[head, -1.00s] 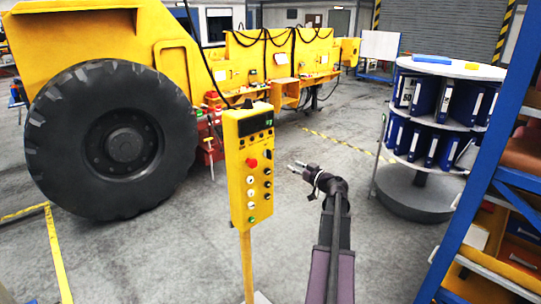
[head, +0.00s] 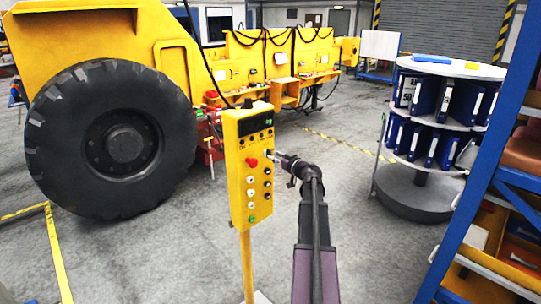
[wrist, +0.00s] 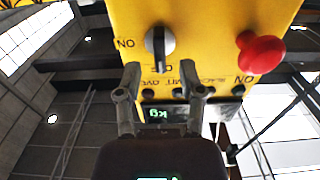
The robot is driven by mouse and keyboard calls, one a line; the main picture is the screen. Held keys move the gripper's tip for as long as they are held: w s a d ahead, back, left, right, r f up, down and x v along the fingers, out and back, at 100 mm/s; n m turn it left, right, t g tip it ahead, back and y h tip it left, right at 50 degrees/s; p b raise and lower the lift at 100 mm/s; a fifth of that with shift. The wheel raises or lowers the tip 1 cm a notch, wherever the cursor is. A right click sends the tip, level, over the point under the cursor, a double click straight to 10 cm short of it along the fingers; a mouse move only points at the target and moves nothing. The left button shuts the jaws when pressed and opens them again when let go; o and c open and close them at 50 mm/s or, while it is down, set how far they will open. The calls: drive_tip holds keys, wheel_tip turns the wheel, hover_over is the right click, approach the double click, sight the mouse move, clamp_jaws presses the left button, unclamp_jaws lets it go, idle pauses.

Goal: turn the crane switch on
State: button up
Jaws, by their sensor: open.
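The yellow control box (head: 247,168) stands on a yellow post in the head view. Contact cannot be told. In the head view my gripper (head: 275,155) is at the box's right side, near its upper controls.
A red mushroom button (wrist: 261,52) is right of the knob. A lit display (wrist: 160,112) is partly behind my fingers. A round binder stand (head: 440,130) and blue shelving (head: 490,150) stand to the right. A large wheel (head: 110,140) is left. Floor between box and stand is clear.

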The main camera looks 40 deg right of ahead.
drive_tip(key=shift+w, duration=1.5)
clamp_jaws()
